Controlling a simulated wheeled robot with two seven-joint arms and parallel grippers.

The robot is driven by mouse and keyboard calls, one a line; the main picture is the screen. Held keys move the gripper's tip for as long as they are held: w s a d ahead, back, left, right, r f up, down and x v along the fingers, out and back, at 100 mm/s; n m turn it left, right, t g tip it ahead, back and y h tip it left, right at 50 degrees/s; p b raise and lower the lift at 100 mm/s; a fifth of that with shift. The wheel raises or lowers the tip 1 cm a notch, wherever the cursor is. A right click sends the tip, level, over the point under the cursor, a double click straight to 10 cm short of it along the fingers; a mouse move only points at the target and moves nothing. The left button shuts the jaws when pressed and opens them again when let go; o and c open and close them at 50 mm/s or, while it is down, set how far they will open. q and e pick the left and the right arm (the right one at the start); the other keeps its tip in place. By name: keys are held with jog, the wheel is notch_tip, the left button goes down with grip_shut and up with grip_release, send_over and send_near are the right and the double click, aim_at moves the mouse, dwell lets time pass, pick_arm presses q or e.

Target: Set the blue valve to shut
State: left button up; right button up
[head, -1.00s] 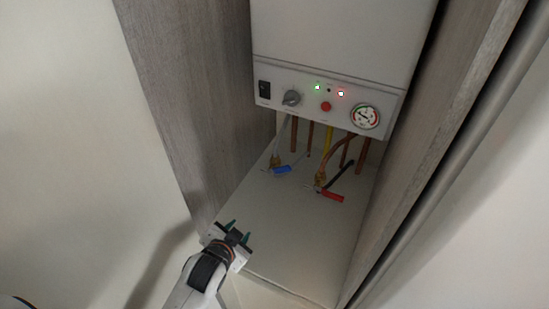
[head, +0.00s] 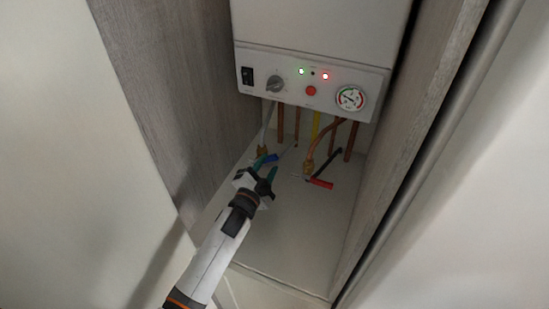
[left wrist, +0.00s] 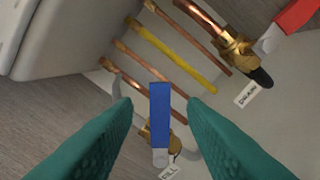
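The blue valve (left wrist: 160,115) has a flat blue lever on a brass body, and in the left wrist view it stands between my two green fingertips with gaps on both sides. In the head view the blue lever (head: 265,159) is partly hidden by my left gripper (head: 264,170), which is open around it. The fingers also show large in the left wrist view (left wrist: 160,112). My right gripper is not in view.
The red-handled valve (head: 320,183) is to the right on the white cupboard floor. Copper pipes and a yellow pipe (head: 316,124) rise to the boiler panel (head: 311,92) above. Wooden walls (head: 165,90) stand close on both sides.

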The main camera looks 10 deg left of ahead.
aim_at(271, 159)
pick_arm(q)
jog(key=w, duration=0.1)
jog(key=w+b, duration=0.1)
jog(key=w, duration=0.1)
jog(key=w+b, duration=0.1)
jog(key=shift+w+d+f, duration=0.25)
jog(key=shift+w+d, duration=0.1)
jog(key=shift+d, duration=0.05)
jog(key=shift+w+d+r, duration=0.15)
jog(key=shift+w+r, duration=0.05)
jog(key=shift+w, duration=0.4)
jog(key=shift+c, duration=0.6)
grip_shut()
